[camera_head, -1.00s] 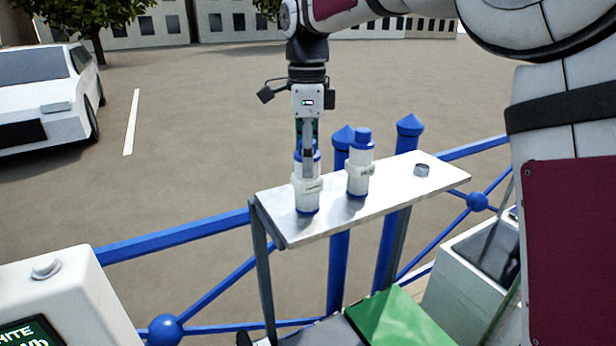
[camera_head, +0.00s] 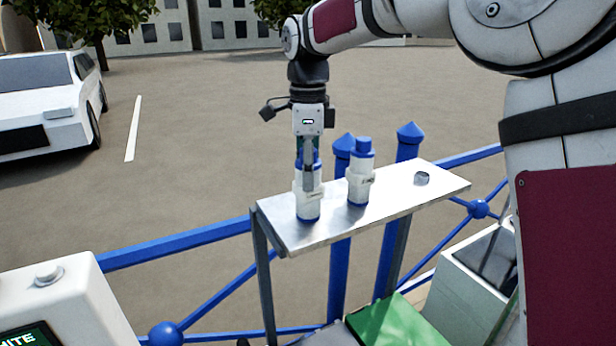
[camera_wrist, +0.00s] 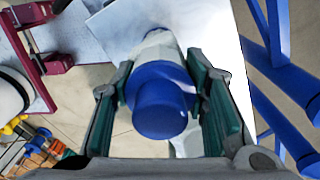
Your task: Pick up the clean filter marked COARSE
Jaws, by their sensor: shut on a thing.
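Two white filters with blue caps and blue bases stand upright on a small metal shelf (camera_head: 400,196). My gripper (camera_head: 308,180) points down over the left filter (camera_head: 308,205), its fingers closed around the upper part. That filter's base appears to rest on the shelf. In the wrist view my gripper (camera_wrist: 163,78) has its green pads on either side of the filter's blue cap (camera_wrist: 160,108). The other filter (camera_head: 359,188) stands free just to the right. Both carry small dark lettering, too small to read.
A small metal ring-like piece (camera_head: 421,179) lies near the shelf's right end. Blue railing posts (camera_head: 409,140) rise behind the shelf. A green-topped object (camera_head: 393,320) is below it, and a white console (camera_head: 75,290) stands front left. The shelf's right half is mostly clear.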

